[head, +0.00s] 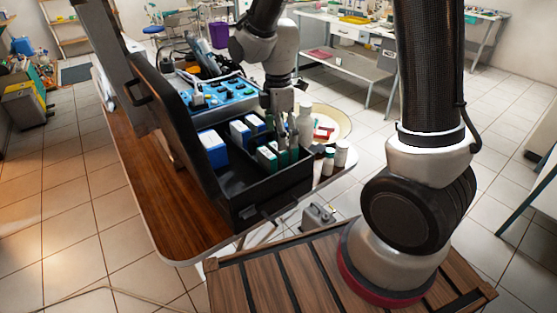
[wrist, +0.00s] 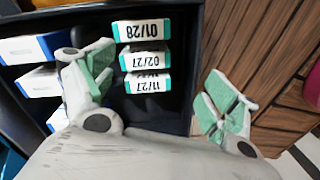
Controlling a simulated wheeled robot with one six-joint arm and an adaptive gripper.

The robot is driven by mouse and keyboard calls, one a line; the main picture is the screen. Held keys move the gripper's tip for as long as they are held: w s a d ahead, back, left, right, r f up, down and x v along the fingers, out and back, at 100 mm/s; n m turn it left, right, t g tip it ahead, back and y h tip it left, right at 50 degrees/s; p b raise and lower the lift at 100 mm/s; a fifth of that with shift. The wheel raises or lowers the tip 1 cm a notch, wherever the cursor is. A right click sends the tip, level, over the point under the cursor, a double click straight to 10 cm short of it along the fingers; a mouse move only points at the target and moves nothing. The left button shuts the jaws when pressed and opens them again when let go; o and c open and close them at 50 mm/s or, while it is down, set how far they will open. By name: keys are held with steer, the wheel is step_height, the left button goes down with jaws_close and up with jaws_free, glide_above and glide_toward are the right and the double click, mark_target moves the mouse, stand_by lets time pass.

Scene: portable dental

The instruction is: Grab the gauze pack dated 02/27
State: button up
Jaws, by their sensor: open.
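The gauze pack dated 02/27 (wrist: 146,57) is white with green ends, the middle one of a stack-like row in the wrist view; its label reads upside down. The pack dated 01/28 (wrist: 142,30) lies just above it in that picture, and the pack dated 11/27 (wrist: 144,83) just below. My gripper (wrist: 157,85) is open and empty, with green-padded fingers to the left and right of this row. In the head view my gripper (head: 287,133) is over the black case (head: 285,196), beside white-and-green packs (head: 267,157) whose dates I cannot read.
Blue-and-white boxes (head: 213,148) stand left of the packs; they also show in the wrist view (wrist: 32,48). A white bottle (head: 305,125) and small bottles (head: 341,154) are to the right. The case's raised lid (head: 165,110) stands at the left.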

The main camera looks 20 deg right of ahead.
mark_target(278, 152)
steer(key=shift+w+a+r+n+t, duration=0.15)
steer(key=shift+w+n, duration=0.1)
steer(key=shift+n, duration=0.2)
steer(key=shift+w+a+n+t, duration=0.1)
steer(key=shift+w+n+t, duration=0.1)
steer(key=shift+n, duration=0.25)
steer(key=shift+w+n, duration=0.25)
steer(key=shift+n, duration=0.75)
step_height(278, 152, down, 8)
steer(key=shift+w+d+r, duration=0.1)
steer(key=c, duration=0.9)
